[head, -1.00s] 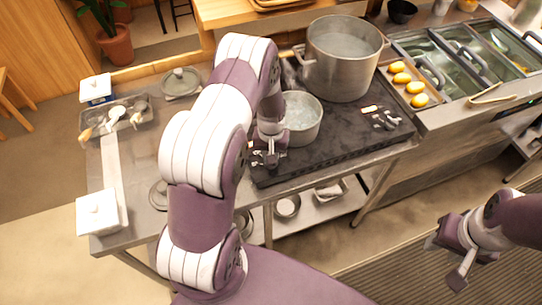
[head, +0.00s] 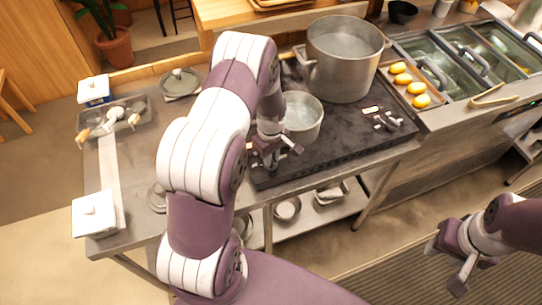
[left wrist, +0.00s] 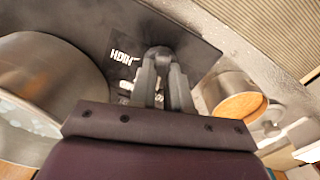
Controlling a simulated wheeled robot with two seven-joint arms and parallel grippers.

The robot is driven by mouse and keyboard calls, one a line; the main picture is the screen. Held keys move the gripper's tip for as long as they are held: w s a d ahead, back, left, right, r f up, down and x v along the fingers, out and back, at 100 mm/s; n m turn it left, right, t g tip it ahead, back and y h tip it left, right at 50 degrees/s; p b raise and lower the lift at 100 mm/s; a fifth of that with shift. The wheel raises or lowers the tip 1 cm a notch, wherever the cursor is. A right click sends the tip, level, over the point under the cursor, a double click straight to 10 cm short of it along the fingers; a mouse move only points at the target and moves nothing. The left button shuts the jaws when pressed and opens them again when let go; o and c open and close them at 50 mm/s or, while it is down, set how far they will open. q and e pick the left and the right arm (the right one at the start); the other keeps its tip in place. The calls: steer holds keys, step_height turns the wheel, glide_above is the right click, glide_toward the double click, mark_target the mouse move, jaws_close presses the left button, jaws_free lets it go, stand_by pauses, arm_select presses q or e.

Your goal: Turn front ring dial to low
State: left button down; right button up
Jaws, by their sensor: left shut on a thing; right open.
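My left gripper (head: 278,158) is at the left front of the dark cooktop (head: 340,140), just in front of the small pot. In the left wrist view its two fingers (left wrist: 160,62) are shut on a small dial, mostly hidden between the fingertips. White "HIGH" lettering (left wrist: 123,57) shows upside down on the dark surface beside the fingers. I cannot read where the dial points. A second dial (head: 388,121) stands at the right of the cooktop. My right gripper (head: 457,262) is open and empty, low at the right, away from the stove.
The small pot (head: 303,118) stands close behind my left gripper, and a large pot (head: 345,58) behind it. In the left wrist view a round container with orange-brown contents (left wrist: 238,105) is close to the right. A utensil tray (head: 140,105) lies on the left counter.

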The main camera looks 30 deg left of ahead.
arm_select(q)
steer(key=shift+w+r+n, duration=0.1)
steer(key=shift+w+n, duration=0.05)
steer(key=shift+n, duration=0.35)
steer(key=c, duration=1.2)
jaws_free()
steer(key=shift+o, duration=0.6)
step_height(320, 180, up, 13)
steer(key=b, duration=0.3)
steer(key=shift+f, duration=0.2)
